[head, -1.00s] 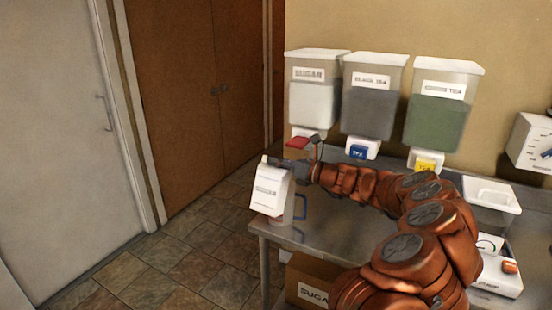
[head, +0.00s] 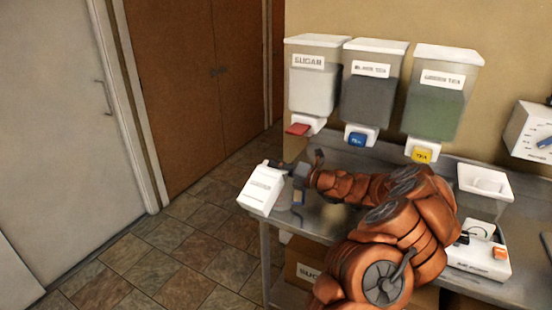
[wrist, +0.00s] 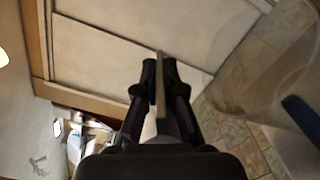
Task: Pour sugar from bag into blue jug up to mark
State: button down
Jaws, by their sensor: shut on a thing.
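The white sugar bag (head: 261,192) is in the head view, held in the air at the table's left end and leaning over. My gripper (head: 296,170) is at the bag's right side, shut on it. In the wrist view my gripper (wrist: 158,72) has its fingers closed on a thin grey edge. The clear jug also shows blurred at the right of the wrist view (wrist: 285,85). Its mark and fill level cannot be made out.
Sugar (head: 312,88), black tea (head: 370,105) and green tea (head: 436,105) dispensers stand along the wall. A scale (head: 478,250) and a white tray (head: 484,182) are on the metal table (head: 328,216) at right. A cardboard box (head: 304,275) is below. Floor at left is clear.

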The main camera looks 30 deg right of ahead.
jog(key=shift+d+m+p, duration=0.1)
jog(key=shift+m+p, duration=0.5)
jog(key=shift+p, duration=0.35)
jog(key=m+p, duration=0.1)
jog(key=p, duration=0.2)
jog(key=shift+w+f, duration=0.1)
jog(key=shift+f, duration=0.05)
jog(key=shift+d+m+p, duration=0.1)
jog(key=shift+m+p, duration=0.3)
jog(key=shift+p, duration=0.05)
jog(key=shift+f, duration=0.2)
jog(key=shift+d+f+m, duration=0.15)
jog(key=shift+f+m, duration=0.05)
jog(key=shift+m, duration=0.7)
